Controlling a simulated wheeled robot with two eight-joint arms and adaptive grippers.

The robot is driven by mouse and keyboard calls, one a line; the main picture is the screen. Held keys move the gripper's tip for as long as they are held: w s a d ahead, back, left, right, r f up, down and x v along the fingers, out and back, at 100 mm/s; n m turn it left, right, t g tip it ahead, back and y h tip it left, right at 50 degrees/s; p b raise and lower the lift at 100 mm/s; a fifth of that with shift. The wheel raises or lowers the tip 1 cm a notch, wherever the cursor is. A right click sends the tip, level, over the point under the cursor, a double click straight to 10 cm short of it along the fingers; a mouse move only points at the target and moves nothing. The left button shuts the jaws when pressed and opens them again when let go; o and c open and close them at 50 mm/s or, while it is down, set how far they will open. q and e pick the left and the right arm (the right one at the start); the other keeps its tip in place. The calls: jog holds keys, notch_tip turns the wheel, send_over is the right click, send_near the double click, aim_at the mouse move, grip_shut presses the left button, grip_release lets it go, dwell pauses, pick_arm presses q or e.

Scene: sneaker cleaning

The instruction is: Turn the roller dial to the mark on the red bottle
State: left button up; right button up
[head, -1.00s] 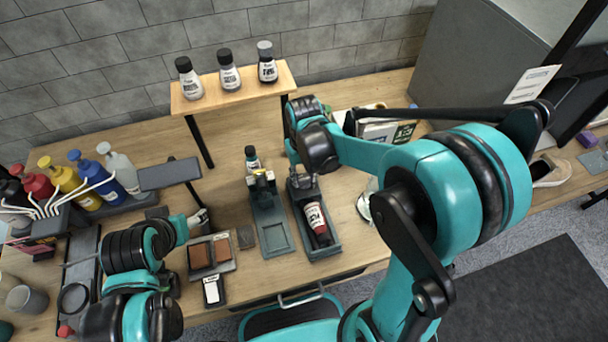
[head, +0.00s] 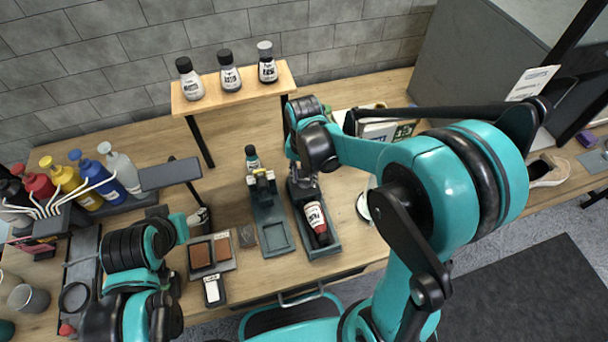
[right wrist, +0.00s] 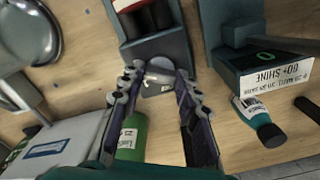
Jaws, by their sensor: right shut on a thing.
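The red bottle (head: 315,215), with a white label and dark cap, lies in the right-hand of two grey-green cradles (head: 324,250). In the right wrist view its red and dark end (right wrist: 145,12) shows at the top. My right gripper (head: 303,178) is at the far end of this cradle. In the right wrist view my right gripper's fingers (right wrist: 159,88) are around the small grey roller dial (right wrist: 160,68), which they partly hide. The mark on the bottle cannot be made out. My left arm is at the lower left; its gripper (head: 198,216) is largely hidden.
A second cradle (head: 276,238) stands just left, with a teal bottle (head: 252,157) behind it. A raised wooden shelf (head: 235,90) holds three bottles. Pump bottles (head: 85,185) stand at left. A tray with brown pads (head: 211,254) lies near the front edge.

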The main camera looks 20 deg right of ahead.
dwell(0.4)
jog(key=o, duration=1.1)
notch_tip(320, 180, up, 12)
jog(key=s+d+n+t, duration=0.1)
jog(key=s+n+t, duration=0.1)
jog(key=s, duration=0.1)
jog(key=s+d+n+t, duration=0.1)
jog(key=s+d+t, duration=0.1)
jog(key=s, duration=0.2)
jog(key=s+d+f+n+t, duration=0.1)
jog(key=s+d+n+t, duration=0.1)
jog(key=s+t, duration=0.1)
jog(key=shift+s+f+n, duration=0.1)
jog(key=shift+s+n, duration=0.2)
jog(key=shift+s, duration=0.05)
